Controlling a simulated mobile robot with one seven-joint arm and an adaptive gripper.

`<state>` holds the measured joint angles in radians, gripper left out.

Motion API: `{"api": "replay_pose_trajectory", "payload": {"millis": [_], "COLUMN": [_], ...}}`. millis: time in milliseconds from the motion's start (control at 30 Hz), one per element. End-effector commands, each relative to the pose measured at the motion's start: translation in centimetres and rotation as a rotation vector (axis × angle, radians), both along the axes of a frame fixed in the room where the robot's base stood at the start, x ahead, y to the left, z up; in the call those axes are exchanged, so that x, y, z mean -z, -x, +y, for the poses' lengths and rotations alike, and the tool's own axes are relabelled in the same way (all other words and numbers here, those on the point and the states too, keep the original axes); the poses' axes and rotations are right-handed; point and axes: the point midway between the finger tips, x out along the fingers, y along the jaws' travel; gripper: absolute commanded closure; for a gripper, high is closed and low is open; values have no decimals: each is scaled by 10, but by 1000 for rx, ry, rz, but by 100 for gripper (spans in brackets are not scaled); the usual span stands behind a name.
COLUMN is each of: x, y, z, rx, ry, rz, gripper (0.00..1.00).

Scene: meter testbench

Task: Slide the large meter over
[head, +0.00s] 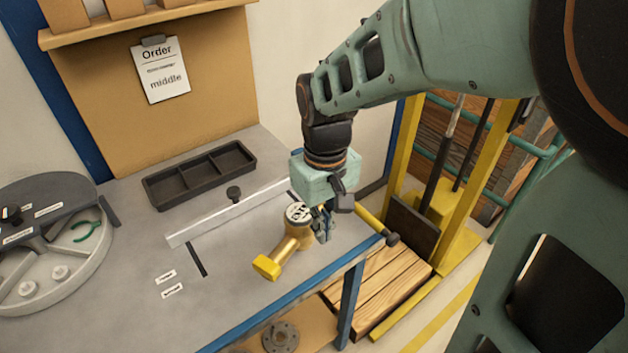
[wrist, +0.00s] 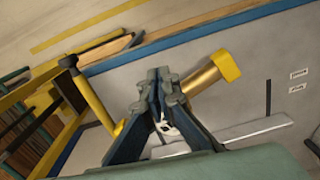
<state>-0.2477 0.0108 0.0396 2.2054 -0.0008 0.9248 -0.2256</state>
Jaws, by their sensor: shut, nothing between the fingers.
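The large meter is a brass body with a round dial (head: 299,213) and a pipe ending in a yellow cap (head: 267,267). It lies on the grey bench top, near the blue front edge, with the capped end toward the lower left. My gripper (head: 323,232) points down at the meter's right side, close against it; I cannot tell whether they touch. In the wrist view my shut fingers (wrist: 160,78) hold nothing. The brass pipe (wrist: 203,82) and yellow cap (wrist: 229,66) show to their right, and the fingers partly hide the meter's body.
A pale rail (head: 222,213) runs behind the meter. A dark slot (head: 197,259) and two white labels (head: 166,277) lie left of it. A black tray (head: 200,174) stands behind, a round fixture (head: 45,250) far left. A yellow-handled bar (head: 372,222) is right of my gripper.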

Motion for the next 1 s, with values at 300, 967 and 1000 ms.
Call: {"api": "replay_pose_trajectory", "payload": {"millis": [300,967,1000], "x": [47,99,99], "y": [2,-34,-34], "z": [0,19,20], "rx": [-2,-1,-1], "ry": [2,0,0], "rz": [7,1,1], "gripper": [100,100,100]}}
